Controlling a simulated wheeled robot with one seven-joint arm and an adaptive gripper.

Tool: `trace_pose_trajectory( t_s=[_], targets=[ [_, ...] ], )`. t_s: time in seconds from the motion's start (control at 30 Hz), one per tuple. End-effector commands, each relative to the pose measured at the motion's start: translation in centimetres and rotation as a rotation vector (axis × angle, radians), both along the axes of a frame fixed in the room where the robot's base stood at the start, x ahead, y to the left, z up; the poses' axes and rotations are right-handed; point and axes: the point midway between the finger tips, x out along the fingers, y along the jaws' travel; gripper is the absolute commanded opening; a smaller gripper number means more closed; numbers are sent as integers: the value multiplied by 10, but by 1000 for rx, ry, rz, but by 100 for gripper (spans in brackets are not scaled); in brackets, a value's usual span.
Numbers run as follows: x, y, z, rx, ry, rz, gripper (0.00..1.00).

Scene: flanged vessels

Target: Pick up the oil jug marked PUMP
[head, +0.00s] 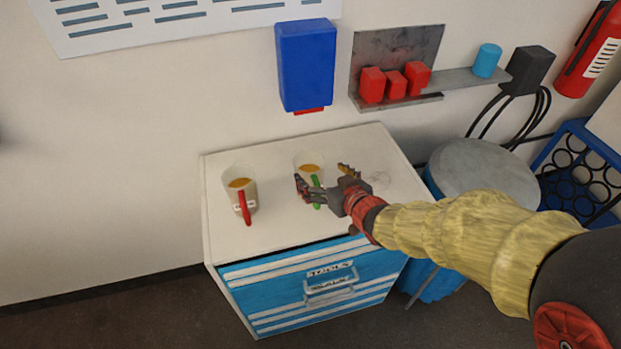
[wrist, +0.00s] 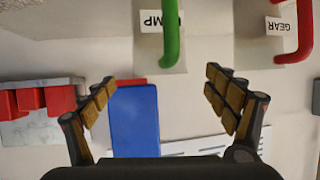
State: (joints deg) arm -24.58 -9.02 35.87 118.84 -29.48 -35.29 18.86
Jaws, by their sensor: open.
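A clear jug with amber oil and a green handle stands on the cabinet top (head: 285,225), partly behind my gripper; this is the oil jug marked PUMP (head: 309,166). In the wrist view the jug's label (wrist: 150,22) shows the letters MP, the rest covered by the green handle (wrist: 171,35). My gripper (head: 322,178) is open, its fingers spread at the handle side of this jug. In the wrist view the gap between the fingertips (wrist: 159,80) lies just short of the green handle, with nothing held.
A jug with a red handle, labelled GEAR (wrist: 280,24), stands left on the cabinet (head: 238,186). A blue wall box (head: 306,65) and a shelf with red items (head: 396,84) hang above. A blue drum (head: 485,165) stands right.

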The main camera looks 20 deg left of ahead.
Motion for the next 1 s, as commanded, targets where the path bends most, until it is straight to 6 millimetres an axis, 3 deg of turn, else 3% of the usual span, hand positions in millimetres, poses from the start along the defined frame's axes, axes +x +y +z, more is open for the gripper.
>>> trace_pose_trajectory(
  t_s=[0.37, 0.63, 1.0],
  targets=[
    [22, 25, -17, 10, -2, 14, 88],
    [50, 44, -32, 10, -2, 13, 88],
    [55, 48, -32, 10, -3, 12, 86]
  ],
)
